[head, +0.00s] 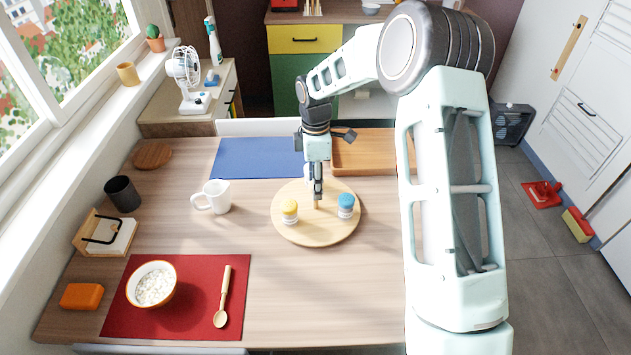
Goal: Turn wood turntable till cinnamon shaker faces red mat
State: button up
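The round wood turntable (316,233) lies on the table right of its middle, with a short wooden peg (316,203) showing near its centre. A yellow-topped shaker (289,212) stands on its left side and a blue-topped shaker (346,206) on its right. A pale thing behind my gripper, at the turntable's far side, is mostly hidden. I cannot read which shaker is cinnamon. The red mat (205,320) lies at the table's near left. My gripper (318,194) points down just above or at the peg; its fingers look close together, but grip and contact are unclear.
A white mug (213,197) stands left of the turntable. A bowl (152,285) and wooden spoon (222,300) are on the red mat. A blue mat (255,158) and wooden tray (365,155) lie behind. The table between turntable and red mat is clear.

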notch_tip(320, 180, up, 12)
dwell(0.6)
